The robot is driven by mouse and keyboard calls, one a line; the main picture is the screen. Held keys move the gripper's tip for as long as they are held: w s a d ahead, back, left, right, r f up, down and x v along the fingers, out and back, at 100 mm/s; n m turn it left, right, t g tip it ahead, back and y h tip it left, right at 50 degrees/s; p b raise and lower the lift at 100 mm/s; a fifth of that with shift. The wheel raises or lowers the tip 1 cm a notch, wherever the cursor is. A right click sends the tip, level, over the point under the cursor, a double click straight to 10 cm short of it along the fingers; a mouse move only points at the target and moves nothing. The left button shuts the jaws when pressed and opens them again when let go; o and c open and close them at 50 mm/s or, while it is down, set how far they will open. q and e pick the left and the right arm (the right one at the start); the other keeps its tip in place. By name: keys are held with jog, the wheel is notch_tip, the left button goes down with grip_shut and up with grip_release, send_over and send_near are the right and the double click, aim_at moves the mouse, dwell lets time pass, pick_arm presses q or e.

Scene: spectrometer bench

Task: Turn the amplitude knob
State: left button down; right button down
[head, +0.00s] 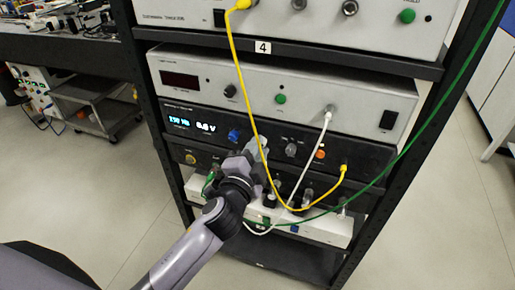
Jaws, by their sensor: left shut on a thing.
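The black unit with the lit blue display (192,123) sits in the middle of the rack; the display shows a Hz value and a V value. A blue knob (234,135) and a grey knob (291,150) show on its front. My left gripper (259,144) is at the front panel between these two knobs, its fingers shut on a knob that they hide, which seems to be the amplitude knob. The knob's angle cannot be seen. My right gripper is not in view.
A yellow cable (239,75) hangs close beside the fingers and loops to the panel's right. A white cable (325,128) and a green cable (440,110) cross the right side. Rack posts (150,110) stand on both sides.

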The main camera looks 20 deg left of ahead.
pick_arm(q)
jog(key=c, duration=1)
grip_release()
jog(key=shift+o, duration=0.2)
jog(key=s, duration=0.7)
jog(key=shift+b, duration=0.35)
jog(key=shift+s+a, duration=0.1)
jog(key=s+a+f+n+g+h+p, duration=0.1)
jog(key=s+a+f+n+g+p, duration=0.2)
jog(key=s+f, duration=1.4)
notch_tip(320, 180, down, 2)
jog(key=a+n+g, duration=0.1)
jog(key=n+g, duration=0.3)
jog(key=n, duration=0.3)
jog(key=shift+a+n+g+h, duration=0.2)
jog(key=shift+n+g+h, duration=0.1)
jog(key=shift+n, duration=0.1)
jog(key=shift+f, duration=0.1)
